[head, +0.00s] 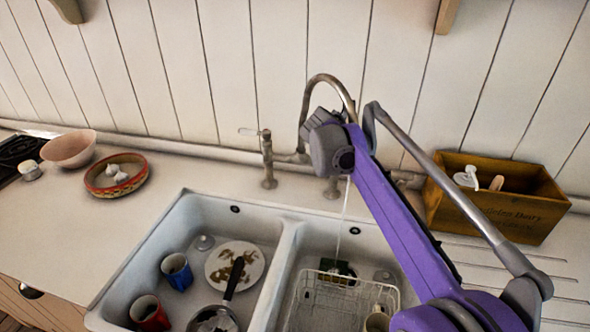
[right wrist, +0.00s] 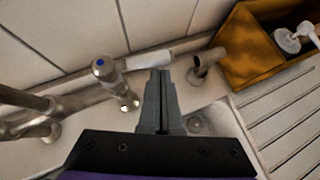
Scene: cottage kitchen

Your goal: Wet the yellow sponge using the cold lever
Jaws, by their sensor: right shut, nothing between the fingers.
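The tap (head: 330,82) has a curved metal spout behind the sink. A thin stream of water (head: 342,215) falls into the right basin. The blue-capped cold lever (right wrist: 101,66) shows in the right wrist view, its white handle (right wrist: 150,59) pointing right; my arm hides it in the head view. My right gripper (right wrist: 160,98) is shut and empty, its tips close to the handle; contact is unclear. A small yellow and dark item (head: 337,267), apparently the sponge, sits at the back of the wire rack, where the stream comes down. My left gripper is out of view.
The right basin holds a white wire rack (head: 310,301). The left basin holds a dirty plate (head: 256,262), a pan, a blue mug (head: 177,271) and a red mug (head: 149,312). A wooden box (head: 505,215) stands right of the tap. The left counter has free room.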

